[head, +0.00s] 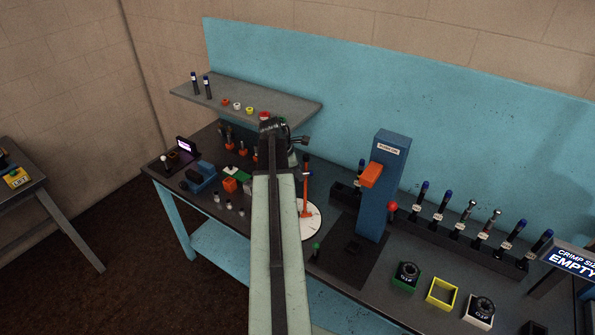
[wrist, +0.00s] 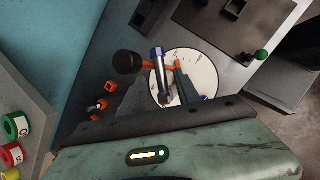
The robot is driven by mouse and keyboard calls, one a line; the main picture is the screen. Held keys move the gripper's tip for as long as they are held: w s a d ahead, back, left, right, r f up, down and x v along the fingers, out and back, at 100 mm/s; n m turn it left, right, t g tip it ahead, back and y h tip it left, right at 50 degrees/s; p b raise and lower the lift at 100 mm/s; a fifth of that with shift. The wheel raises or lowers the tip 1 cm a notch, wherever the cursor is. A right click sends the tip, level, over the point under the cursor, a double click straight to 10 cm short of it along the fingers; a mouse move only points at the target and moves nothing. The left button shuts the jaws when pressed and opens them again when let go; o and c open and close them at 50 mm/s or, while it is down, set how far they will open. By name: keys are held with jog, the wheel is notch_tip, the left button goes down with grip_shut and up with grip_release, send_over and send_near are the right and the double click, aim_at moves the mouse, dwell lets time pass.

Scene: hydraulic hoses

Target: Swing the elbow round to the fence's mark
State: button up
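A round white dial plate (head: 312,222) with dark marks round its rim lies on the bench just right of my arm. It also shows in the wrist view (wrist: 204,62). An orange post (head: 306,195) stands over it, and an orange piece (wrist: 174,66) lies across the dial in the wrist view. A silver and blue fitting (wrist: 157,62) stands there, with a black round-ended part beside it (wrist: 128,62). I cannot tell which piece is the elbow or the fence's mark. My gripper (head: 301,140) is above and behind the dial.
A blue press (head: 382,190) with an orange block stands close right of the dial. A green-knobbed lever (head: 316,248) is in front. A rack of hoses (head: 440,222) runs along the back right. Small fittings and a shelf (head: 245,100) are to the left.

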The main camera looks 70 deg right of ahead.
jog(key=p+v, duration=0.7)
jog(key=shift+r, duration=0.35)
jog(key=shift+w+a, duration=0.1)
jog(key=shift+a, duration=0.05)
